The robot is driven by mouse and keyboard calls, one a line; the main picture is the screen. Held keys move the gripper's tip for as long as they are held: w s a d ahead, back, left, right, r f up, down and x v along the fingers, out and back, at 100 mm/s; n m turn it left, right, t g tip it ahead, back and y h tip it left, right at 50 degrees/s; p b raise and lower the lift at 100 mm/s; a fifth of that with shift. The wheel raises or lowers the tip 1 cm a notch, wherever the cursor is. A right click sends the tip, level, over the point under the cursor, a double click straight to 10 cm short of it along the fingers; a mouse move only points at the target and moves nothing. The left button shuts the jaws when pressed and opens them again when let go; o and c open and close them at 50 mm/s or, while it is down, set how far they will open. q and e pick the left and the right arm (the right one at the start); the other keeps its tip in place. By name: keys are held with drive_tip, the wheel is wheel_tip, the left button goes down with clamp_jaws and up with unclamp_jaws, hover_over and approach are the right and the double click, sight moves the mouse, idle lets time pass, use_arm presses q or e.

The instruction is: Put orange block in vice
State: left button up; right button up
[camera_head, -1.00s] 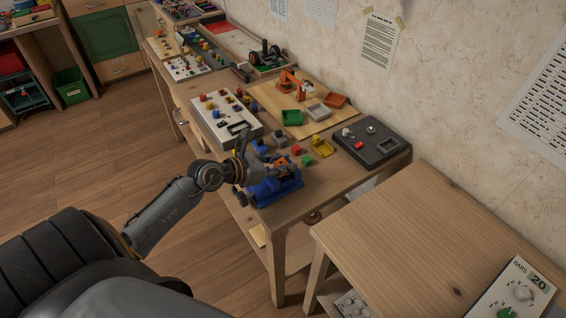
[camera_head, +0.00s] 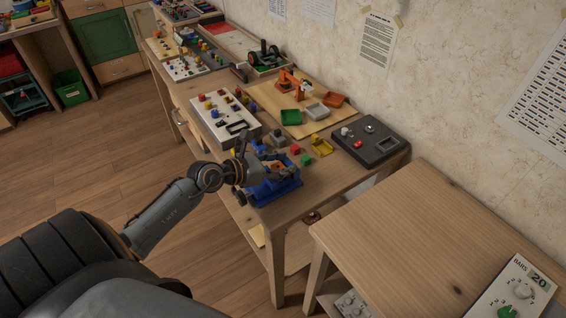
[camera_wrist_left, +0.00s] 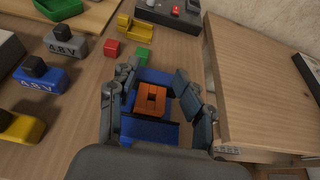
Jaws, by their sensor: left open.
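The orange block (camera_wrist_left: 151,99) sits in the blue vice (camera_wrist_left: 147,133), between its blue jaws, in the left wrist view. I cannot tell whether the jaws touch it. The vice also shows in the head view (camera_head: 275,190) at the near end of the workbench, with the block (camera_head: 279,167) partly hidden by my gripper. My left gripper (camera_head: 264,168) is open above the vice. In the left wrist view its fingers (camera_wrist_left: 157,84) stand apart on either side of the block, with gaps between. My right gripper is not in view.
A red block (camera_head: 295,149), a green block (camera_head: 306,160) and a yellow part (camera_head: 321,147) lie behind the vice. A dark control box (camera_head: 369,142) stands at the right. A second wooden table (camera_head: 430,230) is nearby, mostly bare.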

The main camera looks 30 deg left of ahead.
use_arm(q)
drive_tip(key=shift+s+f, duration=0.25)
drive_tip(key=shift+f, duration=0.45)
drive_tip(key=shift+r, duration=0.25)
drive_tip(key=shift+r+p, duration=0.55)
drive_tip(key=shift+p, duration=0.05)
drive_tip(key=b+v, duration=0.1)
drive_tip(key=v, duration=1.1)
drive_tip(key=shift+w+a+b, duration=0.2)
drive_tip(key=shift+b, duration=0.2)
drive_tip(key=shift+r, duration=0.15)
